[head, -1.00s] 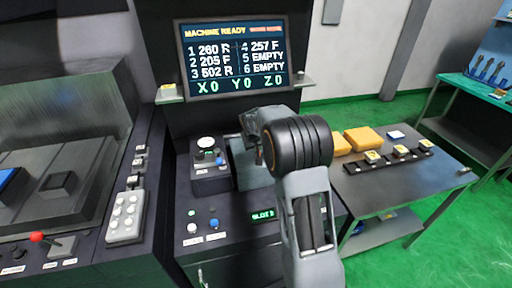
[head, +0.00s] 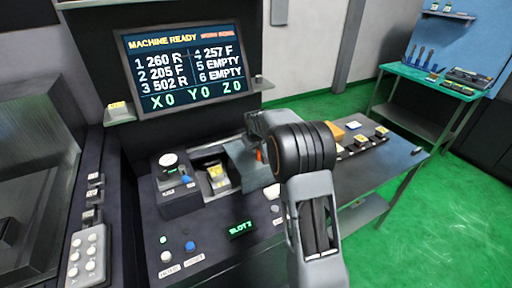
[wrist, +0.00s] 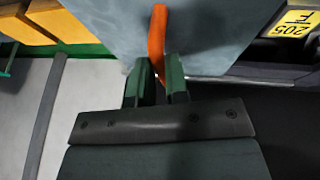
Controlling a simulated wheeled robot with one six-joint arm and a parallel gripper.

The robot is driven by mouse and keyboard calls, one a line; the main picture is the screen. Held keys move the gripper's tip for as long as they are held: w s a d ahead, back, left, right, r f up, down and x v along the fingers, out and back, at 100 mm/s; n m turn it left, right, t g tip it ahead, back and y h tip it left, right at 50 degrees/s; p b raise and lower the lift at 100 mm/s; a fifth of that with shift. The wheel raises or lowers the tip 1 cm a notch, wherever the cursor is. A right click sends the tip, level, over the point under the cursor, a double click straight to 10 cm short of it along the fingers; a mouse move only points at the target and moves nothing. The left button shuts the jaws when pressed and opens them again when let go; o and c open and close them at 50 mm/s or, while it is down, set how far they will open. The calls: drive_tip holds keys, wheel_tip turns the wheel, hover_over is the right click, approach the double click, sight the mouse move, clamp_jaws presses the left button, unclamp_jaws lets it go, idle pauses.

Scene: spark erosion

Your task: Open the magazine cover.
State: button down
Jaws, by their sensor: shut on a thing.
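The magazine cover is a grey-blue plate (head: 246,166) on the console, right of the magazine opening (head: 213,176). In the opening a holder with a yellow label (head: 217,174) shows. The cover's orange handle (head: 259,155) is partly visible beside my arm. In the wrist view the cover (wrist: 215,35) fills the top middle, with the handle (wrist: 157,35) upright in front of it. My gripper (wrist: 157,72) is shut on the lower part of the handle. In the head view my own arm hides most of the gripper. A yellow label reading 205 F (wrist: 292,22) shows beside the cover.
A screen (head: 185,65) reads MACHINE READY above the console. A gauge box (head: 175,180) stands left of the opening. A side table (head: 385,160) with yellow blocks and small holders is at the right. Green floor (head: 430,205) lies open beyond it.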

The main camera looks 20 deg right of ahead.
drive_tip(key=c, duration=1.1)
unclamp_jaws()
drive_tip(key=shift+r, duration=0.1)
drive_tip(key=b+v, duration=0.2)
drive_tip(key=v, duration=1.1)
drive_tip(key=shift+s+r, duration=0.15)
drive_tip(key=shift+r, duration=0.15)
drive_tip(key=shift+m+y, duration=0.8)
drive_tip(key=shift+m, duration=0.1)
drive_tip(key=s+a+f, duration=0.2)
drive_tip(key=s, duration=0.7)
drive_tip(key=s+a+f, duration=0.2)
drive_tip(key=s, duration=0.7)
drive_tip(key=s+a+f, duration=0.2)
drive_tip(key=s+a, duration=0.1)
drive_tip(key=s, duration=0.6)
